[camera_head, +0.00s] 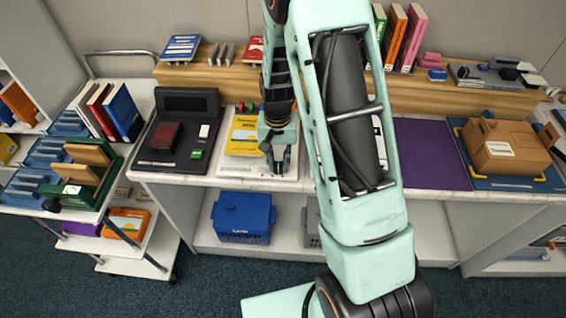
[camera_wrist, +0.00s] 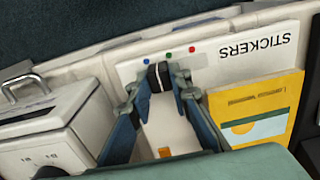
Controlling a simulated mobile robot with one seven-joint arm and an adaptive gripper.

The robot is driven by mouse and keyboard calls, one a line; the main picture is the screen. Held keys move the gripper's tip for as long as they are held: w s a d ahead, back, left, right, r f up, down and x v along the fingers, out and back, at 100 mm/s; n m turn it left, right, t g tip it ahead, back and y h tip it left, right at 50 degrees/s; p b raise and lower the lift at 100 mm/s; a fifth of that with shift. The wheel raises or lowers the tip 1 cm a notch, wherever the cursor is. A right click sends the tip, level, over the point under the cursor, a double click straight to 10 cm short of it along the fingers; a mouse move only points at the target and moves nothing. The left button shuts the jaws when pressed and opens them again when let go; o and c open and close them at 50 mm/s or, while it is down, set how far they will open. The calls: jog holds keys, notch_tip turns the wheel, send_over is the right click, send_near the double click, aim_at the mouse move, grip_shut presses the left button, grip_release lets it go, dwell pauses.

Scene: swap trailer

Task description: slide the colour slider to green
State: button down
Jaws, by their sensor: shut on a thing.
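The white stickers board (camera_wrist: 215,70) lies on the counter, with a row of blue (camera_wrist: 146,62), green (camera_wrist: 169,56) and red (camera_wrist: 192,49) dots in the wrist view. A small dark slider knob (camera_wrist: 159,77) sits beside the row, seemingly between the blue and green dots and nearer blue; its exact setting is hard to tell. My gripper (camera_wrist: 160,84) is shut on the knob. In the head view my gripper (camera_head: 279,166) is low at the board's front right; the knob is not clear there. The board's left part (camera_head: 228,165) shows in that view.
A yellow sheet (camera_wrist: 255,108) lies on the board. A white box with a metal handle (camera_wrist: 55,130) stands beside my gripper in the wrist view. The dark terminal (camera_head: 180,130) stands left of the board. A purple mat (camera_head: 430,153) lies bare at the right.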

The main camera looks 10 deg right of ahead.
jog(key=shift+w+a, duration=0.3)
jog(key=shift+a, duration=0.55)
jog(key=c, duration=1.8)
grip_release()
jog(key=shift+o, duration=0.2)
notch_tip(320, 180, up, 12)
